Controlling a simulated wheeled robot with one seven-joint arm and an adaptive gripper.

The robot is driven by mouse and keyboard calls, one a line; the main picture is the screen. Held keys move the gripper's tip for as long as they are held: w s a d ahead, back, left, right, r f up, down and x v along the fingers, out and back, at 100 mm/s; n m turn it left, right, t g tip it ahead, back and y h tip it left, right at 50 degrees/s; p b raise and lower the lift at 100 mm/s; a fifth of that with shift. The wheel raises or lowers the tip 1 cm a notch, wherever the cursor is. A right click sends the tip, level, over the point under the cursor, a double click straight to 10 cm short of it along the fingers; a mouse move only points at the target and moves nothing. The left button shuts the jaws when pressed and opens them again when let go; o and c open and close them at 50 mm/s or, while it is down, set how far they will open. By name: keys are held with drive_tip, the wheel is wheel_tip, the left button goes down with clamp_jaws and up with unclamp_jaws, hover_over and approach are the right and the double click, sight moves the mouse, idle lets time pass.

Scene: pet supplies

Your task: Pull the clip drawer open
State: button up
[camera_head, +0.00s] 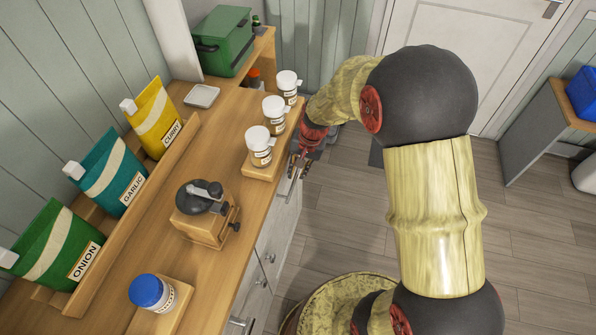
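The pale grey drawer fronts (279,222) are on the front of the wooden-topped counter, seen steeply from above. I see no readable label that marks one as the clip drawer. My gripper (298,167) is at the counter's front edge, pointing down beside the upper drawer front, just right of the wooden stand with white-lidded jars. A metal drawer handle (287,190) shows just below the fingers. The fingers are small and partly hidden, so I cannot tell whether they touch or grip a handle. No clear gap shows at the drawer front.
White-lidded jars (260,147) stand close to my gripper at the counter edge. A grinder (206,215), a blue-lidded jar (150,292) and labelled pouches (120,176) are on the counter (217,135). The floor (345,235) right of the drawers is clear.

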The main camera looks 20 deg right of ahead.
drive_tip(key=shift+c, duration=0.5)
clamp_jaws()
